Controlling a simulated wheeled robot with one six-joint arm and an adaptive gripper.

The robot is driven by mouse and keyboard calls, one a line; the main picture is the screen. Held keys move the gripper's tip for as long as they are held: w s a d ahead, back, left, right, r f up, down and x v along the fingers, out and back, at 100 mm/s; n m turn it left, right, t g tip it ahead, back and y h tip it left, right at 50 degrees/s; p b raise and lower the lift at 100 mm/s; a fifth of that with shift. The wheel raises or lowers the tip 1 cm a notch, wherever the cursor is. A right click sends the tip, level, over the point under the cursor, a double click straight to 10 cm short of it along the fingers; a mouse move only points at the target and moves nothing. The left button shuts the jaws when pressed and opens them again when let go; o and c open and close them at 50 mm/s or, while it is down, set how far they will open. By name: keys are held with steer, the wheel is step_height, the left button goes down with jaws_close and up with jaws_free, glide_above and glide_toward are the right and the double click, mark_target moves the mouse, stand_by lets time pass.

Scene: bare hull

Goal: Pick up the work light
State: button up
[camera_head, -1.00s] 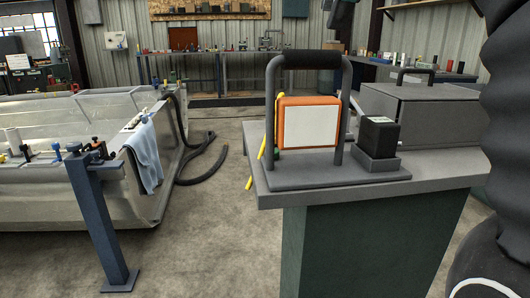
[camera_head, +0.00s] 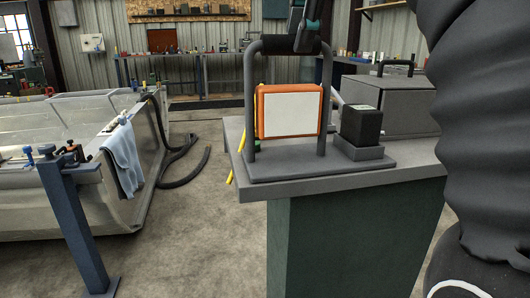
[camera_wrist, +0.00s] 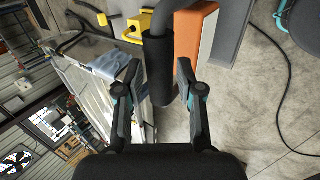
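The work light has an orange-rimmed white panel (camera_head: 290,112) in a grey tube frame with a black padded top handle (camera_head: 281,46). It stands upright on a grey base plate (camera_head: 325,164) on a bench. My gripper (camera_head: 307,44) is at the right part of the handle, coming from above. In the wrist view my gripper (camera_wrist: 160,66) is open, with the black handle (camera_wrist: 158,60) lying between its two fingers and gaps showing on both sides. The orange housing (camera_wrist: 197,45) shows beyond. I cannot tell how deep the handle sits between the fingers.
A black block (camera_head: 361,123) sits on the same base, right of the panel. A grey box (camera_head: 395,103) with a handle stands behind it on the bench (camera_head: 400,178).

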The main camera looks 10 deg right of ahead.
steer(key=b+x, duration=0.2)
steer(key=x, duration=0.3)
steer(key=shift+w+f, duration=0.15)
steer(key=shift+f, duration=0.15)
steer(key=shift+c, duration=0.2)
jaws_close()
steer(key=shift+r, duration=0.1)
